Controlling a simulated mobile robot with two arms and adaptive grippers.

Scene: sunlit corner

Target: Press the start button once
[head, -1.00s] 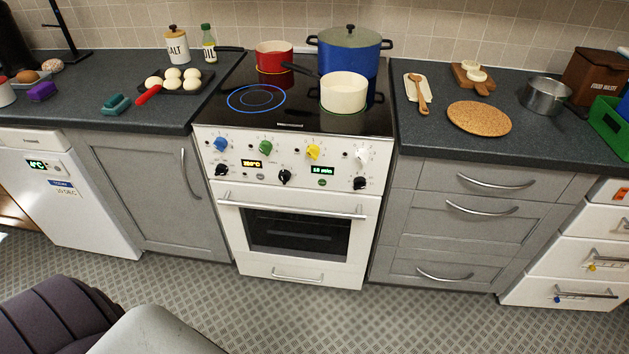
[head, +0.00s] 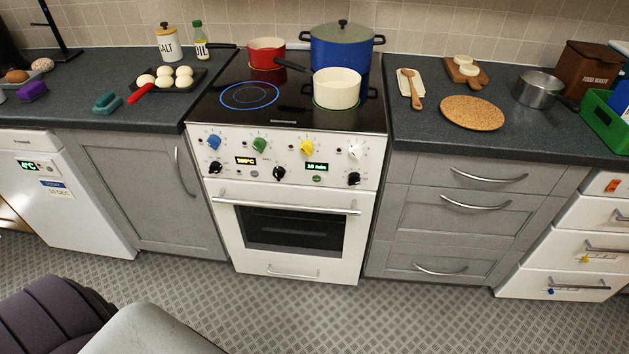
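A white cooker (head: 290,203) stands in the middle of the head view, with a glass hob on top and a shut oven door. Its front panel has coloured knobs, black knobs and two lit displays. A small round green button (head: 317,179) sits below the right display (head: 317,167), which seems to read 10 min. The left display (head: 246,160) is lit too, its text too small to read surely. Any label by the green button is too small to read. Neither of my grippers shows, and nothing touches the panel.
A red pot (head: 266,50), a blue pot (head: 341,52) and a cream pan (head: 337,88) stand on the hob. The oven handle (head: 285,204) sticks out below the panel. Grey cabinets flank the cooker. The patterned floor (head: 330,315) before it is clear.

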